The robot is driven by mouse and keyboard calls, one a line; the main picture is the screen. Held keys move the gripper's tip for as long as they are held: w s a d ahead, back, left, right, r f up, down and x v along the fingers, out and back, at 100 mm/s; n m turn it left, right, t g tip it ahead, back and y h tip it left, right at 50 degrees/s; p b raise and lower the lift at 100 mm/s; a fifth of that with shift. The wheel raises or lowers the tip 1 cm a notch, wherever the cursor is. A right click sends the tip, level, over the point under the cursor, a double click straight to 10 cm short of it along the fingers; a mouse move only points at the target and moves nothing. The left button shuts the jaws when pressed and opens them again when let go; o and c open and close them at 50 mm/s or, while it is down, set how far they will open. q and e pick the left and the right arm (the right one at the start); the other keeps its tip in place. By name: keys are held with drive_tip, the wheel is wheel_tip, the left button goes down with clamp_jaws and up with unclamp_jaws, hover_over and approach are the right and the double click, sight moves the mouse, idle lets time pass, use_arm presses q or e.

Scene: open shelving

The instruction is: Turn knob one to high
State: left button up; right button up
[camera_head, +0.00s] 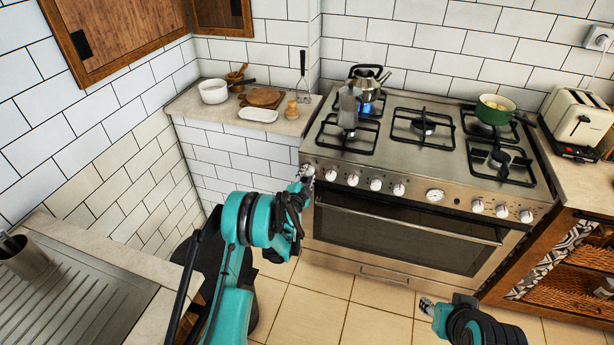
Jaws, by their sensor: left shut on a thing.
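The steel stove (420,165) has a row of white knobs along its front panel. My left gripper (306,173) is at the left end of this panel, shut on the leftmost knob, which it mostly hides. The knob's setting cannot be read. The knob beside it (331,175) is uncovered, and several more run to the right past a round dial (434,195). A blue flame (367,108) shows on the back left burner. My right gripper (427,305) is low in front of the stove, away from the knobs, and its finger opening is too small to tell.
A kettle (368,80) and a moka pot (348,106) stand on the left burners, and a green pot (493,109) on the back right. The oven handle (410,220) juts out below the knobs. The tiled floor (350,322) is clear in front.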

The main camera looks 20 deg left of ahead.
idle(0.5)
use_arm(q)
drive_tip(key=o, duration=1.2)
drive_tip(key=shift+c, duration=0.2)
drive_tip(key=s, duration=0.7)
drive_tip(key=shift+s+r, duration=0.25)
drive_tip(key=shift+r, duration=0.1)
